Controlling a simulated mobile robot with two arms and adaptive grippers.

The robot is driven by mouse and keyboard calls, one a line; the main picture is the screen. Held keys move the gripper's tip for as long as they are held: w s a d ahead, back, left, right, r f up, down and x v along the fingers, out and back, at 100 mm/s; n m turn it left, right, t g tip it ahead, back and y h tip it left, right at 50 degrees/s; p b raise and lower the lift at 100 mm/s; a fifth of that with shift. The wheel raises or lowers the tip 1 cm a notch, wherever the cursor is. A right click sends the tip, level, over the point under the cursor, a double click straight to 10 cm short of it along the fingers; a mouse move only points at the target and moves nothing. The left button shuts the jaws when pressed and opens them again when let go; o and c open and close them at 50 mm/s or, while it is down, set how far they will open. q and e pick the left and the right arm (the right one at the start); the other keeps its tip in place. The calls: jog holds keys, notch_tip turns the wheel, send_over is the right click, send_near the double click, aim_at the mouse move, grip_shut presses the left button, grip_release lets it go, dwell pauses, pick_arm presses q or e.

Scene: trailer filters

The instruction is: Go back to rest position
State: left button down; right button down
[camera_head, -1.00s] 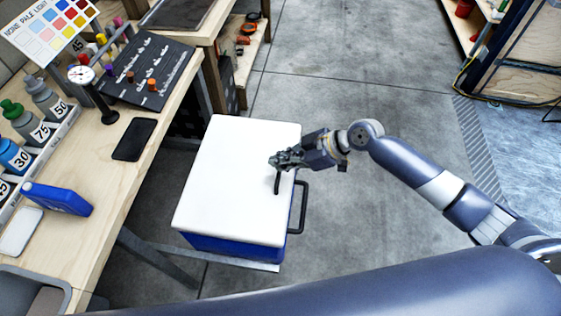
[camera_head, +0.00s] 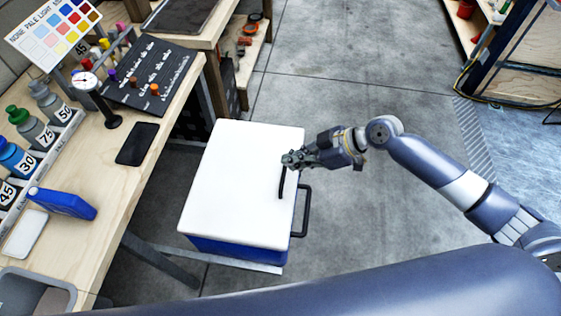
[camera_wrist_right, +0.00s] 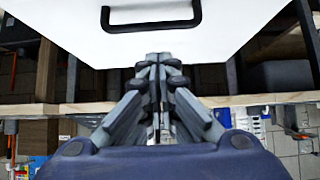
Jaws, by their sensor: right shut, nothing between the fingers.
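My right gripper (camera_head: 291,160) is shut and empty. In the head view it overlaps the right edge of the cooler's white lid (camera_head: 235,175), near the upper end of the lid's black handle (camera_head: 282,184). In the right wrist view the closed fingers (camera_wrist_right: 157,62) point toward the white lid (camera_wrist_right: 190,45) and the black handle (camera_wrist_right: 150,25), with a gap between fingertips and handle. The cooler's blue body (camera_head: 232,251) shows below the lid, which lies closed. My left gripper is not in view.
A wooden workbench (camera_head: 112,195) on the left holds a black phone (camera_head: 137,144), a blue bottle (camera_head: 64,203), numbered bottles (camera_head: 36,130) and a dark board (camera_head: 150,74). A black side handle (camera_head: 304,210) sticks out from the cooler. Grey floor to the right is clear.

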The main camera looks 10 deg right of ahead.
jog(key=shift+s+d+r+b, duration=0.1)
jog(key=shift+s+d+r, duration=0.15)
jog(key=shift+d, duration=0.45)
jog(key=shift+s+d+r+b, duration=0.1)
jog(key=shift+s+d+r, duration=0.1)
jog(key=shift+d, duration=0.5)
jog(key=shift+s+d+r+b, duration=0.1)
jog(key=shift+s+d+r, duration=0.15)
jog(key=shift+d, duration=0.45)
